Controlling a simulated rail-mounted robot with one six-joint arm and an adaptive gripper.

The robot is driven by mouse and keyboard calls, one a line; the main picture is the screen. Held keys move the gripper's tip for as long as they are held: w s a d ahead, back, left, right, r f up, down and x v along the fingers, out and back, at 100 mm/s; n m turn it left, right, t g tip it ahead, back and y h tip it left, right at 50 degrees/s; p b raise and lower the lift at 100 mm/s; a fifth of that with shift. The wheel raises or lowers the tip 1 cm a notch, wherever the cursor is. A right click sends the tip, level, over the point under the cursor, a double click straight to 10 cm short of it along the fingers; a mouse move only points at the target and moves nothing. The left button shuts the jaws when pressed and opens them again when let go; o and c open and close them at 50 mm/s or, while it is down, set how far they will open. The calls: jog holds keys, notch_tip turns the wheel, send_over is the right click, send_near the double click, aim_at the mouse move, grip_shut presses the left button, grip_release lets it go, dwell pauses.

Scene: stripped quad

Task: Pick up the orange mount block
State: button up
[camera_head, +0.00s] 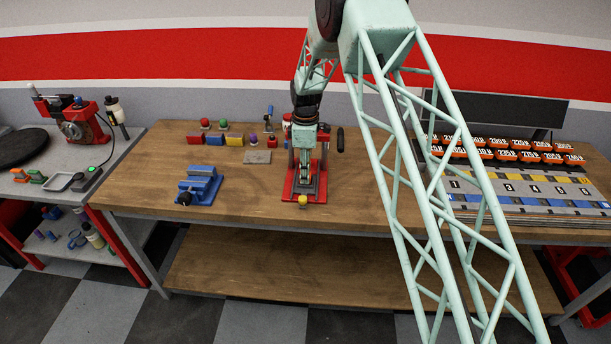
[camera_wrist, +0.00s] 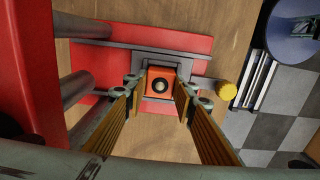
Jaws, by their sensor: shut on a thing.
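The orange mount block (camera_wrist: 161,73) shows in the wrist view, square with a dark round hole in its top. It lies between my fingertips, over a grey seat on the red press base (camera_wrist: 190,42). My gripper (camera_wrist: 164,92) is shut on it. I cannot tell whether the block still touches the seat. In the head view, my gripper (camera_head: 306,184) is down at the press, whose red base (camera_head: 317,192) shows on the bench. The block cannot be made out there.
A red press column stands close on the left in the wrist view. A yellow knob (camera_wrist: 227,91) is at right. In the head view, a blue vise (camera_head: 202,185) sits left on the wooden bench (camera_head: 250,208); small coloured blocks lie behind. A labelled rack (camera_head: 515,185) is at right.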

jog(key=shift+r, duration=1.65)
jog(key=s+d+r+b, duration=0.1)
jog(key=s+d, duration=0.3)
jog(key=s, duration=1.1)
jog(key=shift+s+d+r+b, duration=0.15)
jog(key=shift+d+b, duration=0.05)
jog(key=shift+b, duration=0.3)
